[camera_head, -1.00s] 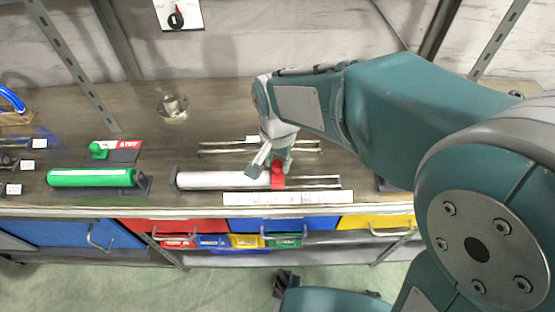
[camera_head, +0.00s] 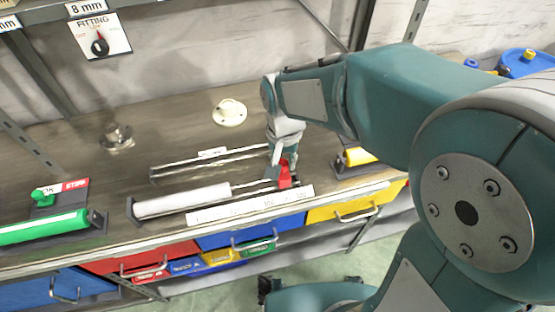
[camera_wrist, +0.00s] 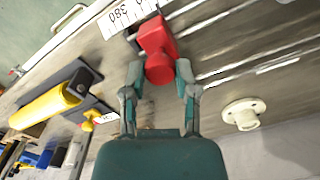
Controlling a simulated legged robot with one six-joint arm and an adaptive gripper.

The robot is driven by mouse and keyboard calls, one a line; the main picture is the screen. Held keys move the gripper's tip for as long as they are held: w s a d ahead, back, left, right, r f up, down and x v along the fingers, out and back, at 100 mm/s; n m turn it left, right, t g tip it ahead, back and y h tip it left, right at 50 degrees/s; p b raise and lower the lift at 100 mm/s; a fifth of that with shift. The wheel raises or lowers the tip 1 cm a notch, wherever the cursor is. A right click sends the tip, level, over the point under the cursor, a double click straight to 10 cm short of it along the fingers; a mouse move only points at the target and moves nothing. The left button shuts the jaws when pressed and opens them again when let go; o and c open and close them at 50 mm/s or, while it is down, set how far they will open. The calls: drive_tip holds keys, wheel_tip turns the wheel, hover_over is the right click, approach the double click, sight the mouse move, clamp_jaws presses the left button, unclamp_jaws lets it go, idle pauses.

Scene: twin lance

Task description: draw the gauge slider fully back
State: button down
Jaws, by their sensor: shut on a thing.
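The red gauge slider (camera_head: 284,175) sits near the right end of its pair of thin rails, apart from the white cylinder (camera_head: 182,201) at the rails' left. A bare stretch of rail shows between them. My gripper (camera_head: 281,165) reaches down onto the slider and is shut on it. In the wrist view the red slider (camera_wrist: 157,42) stands between my two fingertips (camera_wrist: 158,75), its rounded knob toward my palm. A white scale strip (camera_head: 250,205) runs along the front of the rails; its end reads about 380 in the wrist view.
A second pair of rails (camera_head: 210,163) lies behind. A yellow cylinder on a dark base (camera_head: 360,156) stands close to the right. A green cylinder (camera_head: 45,227) lies at left. A round white flange (camera_head: 229,112) and a metal fitting (camera_head: 118,138) stand farther back. Coloured drawers are below the bench edge.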

sight(286, 162)
drive_tip(key=c, duration=0.5)
unclamp_jaws()
drive_tip(key=shift+d, duration=0.15)
drive_tip(key=shift+c, duration=0.2)
drive_tip(key=shift+o, duration=0.8)
drive_tip(key=shift+w+d, duration=0.1)
drive_tip(key=shift+d, duration=0.05)
drive_tip(key=shift+r, duration=0.3)
wheel_tip(286, 162, up, 11)
drive_tip(key=shift+r, duration=0.15)
drive_tip(key=s+d+n+t, duration=0.2)
drive_tip(key=s+d+t, duration=0.3)
drive_tip(key=s+d, duration=0.6)
drive_tip(key=d, duration=0.3)
drive_tip(key=shift+s+d+t, duration=0.2)
drive_tip(key=shift+s+t, duration=0.05)
drive_tip(key=shift+t, duration=0.05)
